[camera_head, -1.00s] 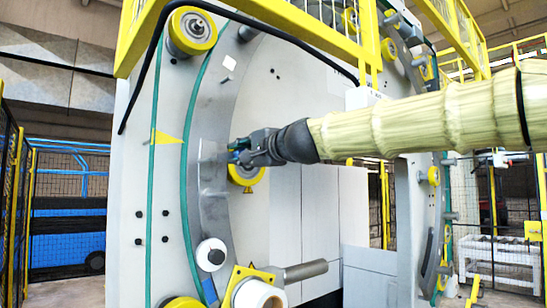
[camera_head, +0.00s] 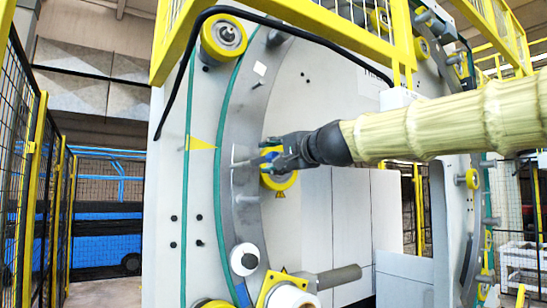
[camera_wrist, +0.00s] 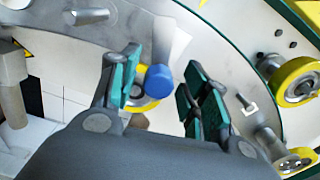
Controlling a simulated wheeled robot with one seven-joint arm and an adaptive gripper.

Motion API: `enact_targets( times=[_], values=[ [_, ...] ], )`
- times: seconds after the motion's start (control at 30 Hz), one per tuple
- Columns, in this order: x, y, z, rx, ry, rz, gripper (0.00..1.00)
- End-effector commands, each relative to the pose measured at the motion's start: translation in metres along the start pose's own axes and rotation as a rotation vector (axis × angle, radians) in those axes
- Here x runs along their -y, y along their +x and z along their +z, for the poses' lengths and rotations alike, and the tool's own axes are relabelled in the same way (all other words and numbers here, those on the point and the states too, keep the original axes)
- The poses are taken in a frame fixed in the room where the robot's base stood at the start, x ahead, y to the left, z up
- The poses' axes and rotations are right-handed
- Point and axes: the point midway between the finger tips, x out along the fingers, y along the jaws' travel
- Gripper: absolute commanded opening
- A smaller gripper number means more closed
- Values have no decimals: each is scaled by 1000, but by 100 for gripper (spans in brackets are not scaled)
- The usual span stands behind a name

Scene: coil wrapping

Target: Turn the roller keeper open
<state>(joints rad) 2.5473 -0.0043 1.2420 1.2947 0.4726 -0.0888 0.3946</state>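The keeper appears to be the small fitting with a blue round knob (camera_wrist: 158,79) on the machine's curved grey ring; a pale, see-through plate (camera_wrist: 172,42) shows beside the knob in the wrist view. A yellow roller (camera_head: 280,180) sits just behind it and is partly covered by my gripper (camera_head: 264,158). In the wrist view my gripper (camera_wrist: 166,88) is open, its green-padded fingers on either side of the knob with visible gaps. Whether the knob lies fully at fingertip depth is unclear. In the head view the fingers hide most of the fitting.
Another yellow roller (camera_head: 223,38) is at the upper left of the ring, and a white roller (camera_head: 244,259) is below. A black cable (camera_head: 170,88) arches over the panel. Yellow railing (camera_head: 290,25) crosses above my arm. Mesh fencing (camera_head: 22,150) stands at the left.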

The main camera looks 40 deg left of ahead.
Motion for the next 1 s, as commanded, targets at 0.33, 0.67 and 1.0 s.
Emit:
enact_targets(
  times=[0.33,0.67,1.0],
  values=[
    [-1,-9,0,2,1,2,46],
    [-1,-54,-1,2,2,1,46],
    [-1,-100,-1,1,2,1,46]
  ],
)
